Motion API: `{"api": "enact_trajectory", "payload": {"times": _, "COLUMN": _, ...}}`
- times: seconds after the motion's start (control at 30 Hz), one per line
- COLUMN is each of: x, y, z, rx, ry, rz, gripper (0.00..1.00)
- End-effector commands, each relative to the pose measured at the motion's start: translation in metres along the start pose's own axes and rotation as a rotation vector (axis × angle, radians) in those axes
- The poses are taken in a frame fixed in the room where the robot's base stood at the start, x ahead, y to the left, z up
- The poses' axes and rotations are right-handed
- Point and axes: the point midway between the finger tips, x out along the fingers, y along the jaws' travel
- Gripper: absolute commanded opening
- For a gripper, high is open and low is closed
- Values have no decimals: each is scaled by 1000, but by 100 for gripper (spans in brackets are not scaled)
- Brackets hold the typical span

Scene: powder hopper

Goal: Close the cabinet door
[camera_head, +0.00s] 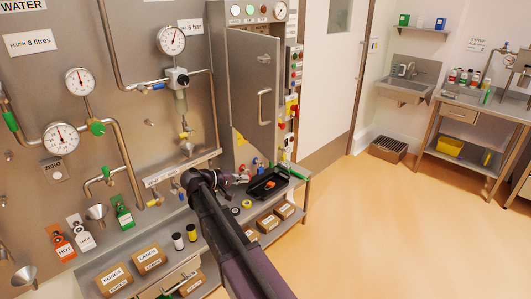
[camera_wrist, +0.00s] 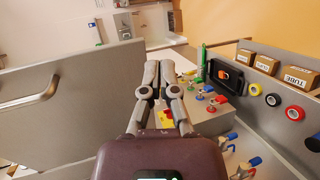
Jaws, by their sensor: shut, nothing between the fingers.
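The cabinet door (camera_head: 248,85) is a flat grey metal panel with a bar handle (camera_head: 264,106). It appears swung out from the grey cabinet (camera_head: 213,60); how wide is hard to judge. In the wrist view the door (camera_wrist: 90,95) fills the left side, with its handle (camera_wrist: 28,92) at far left. My gripper (camera_wrist: 157,68) is shut and empty, with its fingertips just right of the door's edge in that view. I cannot tell whether they touch it. In the head view my gripper (camera_head: 238,179) is low, below the door, partly hidden by my arm.
A bench shelf (camera_head: 300,190) runs below, with a black tray (camera_head: 268,184), cardboard boxes (camera_head: 267,222) and coloured tape rolls (camera_wrist: 273,99). Small valves with red and blue handles (camera_wrist: 220,98) stand close right of my gripper. Open floor (camera_head: 390,220) lies to the right.

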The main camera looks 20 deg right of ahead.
Motion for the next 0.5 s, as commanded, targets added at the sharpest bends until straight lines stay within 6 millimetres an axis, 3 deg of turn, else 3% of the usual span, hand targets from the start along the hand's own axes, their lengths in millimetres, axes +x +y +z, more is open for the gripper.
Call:
{"api": "enact_trajectory", "payload": {"times": 0.03, "x": -4, "y": 8, "z": -15, "rx": 1, "ry": 3, "rz": 57, "gripper": 0}}
{"api": "enact_trajectory", "payload": {"times": 0.2, "x": -18, "y": 33, "z": -39, "rx": 7, "ry": 11, "rz": 218, "gripper": 0}}
{"api": "enact_trajectory", "payload": {"times": 0.5, "x": -28, "y": 49, "z": -50, "rx": 12, "ry": 14, "rz": 317, "gripper": 0}}
